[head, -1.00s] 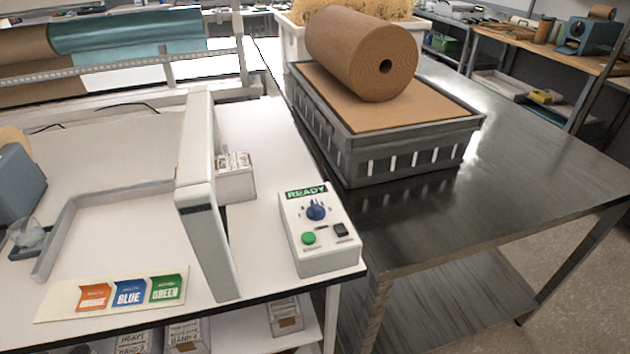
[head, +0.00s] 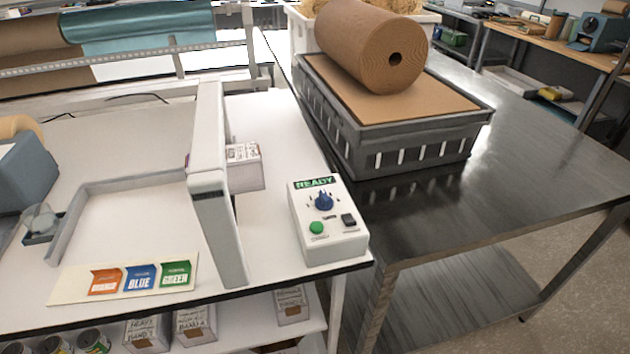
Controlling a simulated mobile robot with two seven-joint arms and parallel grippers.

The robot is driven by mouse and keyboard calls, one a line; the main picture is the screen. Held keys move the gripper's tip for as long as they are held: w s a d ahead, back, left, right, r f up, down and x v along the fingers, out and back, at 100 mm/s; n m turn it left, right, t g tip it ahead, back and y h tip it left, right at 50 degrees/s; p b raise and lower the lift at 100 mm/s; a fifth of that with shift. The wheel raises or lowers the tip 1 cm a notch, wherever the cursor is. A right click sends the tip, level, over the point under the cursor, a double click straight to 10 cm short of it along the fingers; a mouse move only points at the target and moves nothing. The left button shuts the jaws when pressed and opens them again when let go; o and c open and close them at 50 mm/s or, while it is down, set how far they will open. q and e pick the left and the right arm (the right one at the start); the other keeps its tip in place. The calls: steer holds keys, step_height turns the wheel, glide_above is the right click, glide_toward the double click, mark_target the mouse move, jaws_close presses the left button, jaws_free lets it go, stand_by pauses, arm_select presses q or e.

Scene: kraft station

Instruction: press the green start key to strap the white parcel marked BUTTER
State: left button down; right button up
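The control box (head: 328,225) stands at the right front corner of the white table. Its display (head: 315,183) reads READY. The round green key (head: 317,228) is on its top at the lower left, below a blue knob (head: 324,201) and left of a black switch (head: 349,220). The tall white strapping arch (head: 211,190) stands to its left. A white parcel (head: 245,165) with small dark print is just right of the arch, which hides its left part; I cannot read the print. Neither of my grippers is in view.
An orange, blue and green card strip (head: 125,281) lies at the table front. A grey angled guide (head: 130,187) is left of the arch. A grey crate (head: 410,140) with a brown paper roll (head: 367,45) stands on the metal table (head: 530,170). Boxes and cans fill the lower shelf.

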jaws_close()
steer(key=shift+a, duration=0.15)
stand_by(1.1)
